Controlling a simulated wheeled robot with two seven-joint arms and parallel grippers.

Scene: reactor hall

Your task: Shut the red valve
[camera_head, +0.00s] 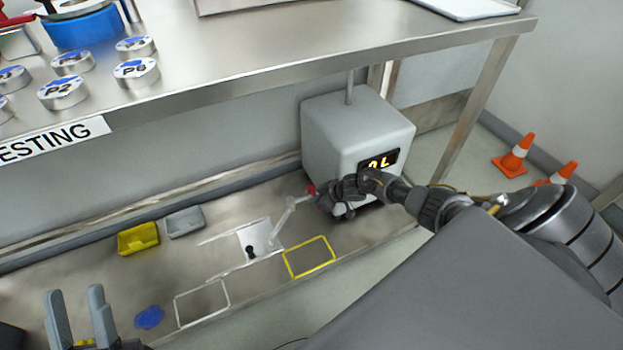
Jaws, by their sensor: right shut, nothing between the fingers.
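A small red part (311,190) shows at the upper end of a pale slanted lever (285,222). The lever rises from a white plate (255,238) on the lower steel shelf. I cannot tell for sure whether this is the red valve. My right gripper (322,200) is shut and empty, right beside the red part, in front of the grey box. Whether it touches the red part is unclear, and the gripper hides some of that area. My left gripper (78,312) is open and empty at the lower left, with its two fingers apart and pointing up.
A grey box (345,125) with a lit display stands behind my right gripper. The upper steel table (250,60) overhangs the shelf and bears several labelled discs and a blue container (80,28). A yellow tray (138,238) and a grey tray (185,221) sit left of the plate.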

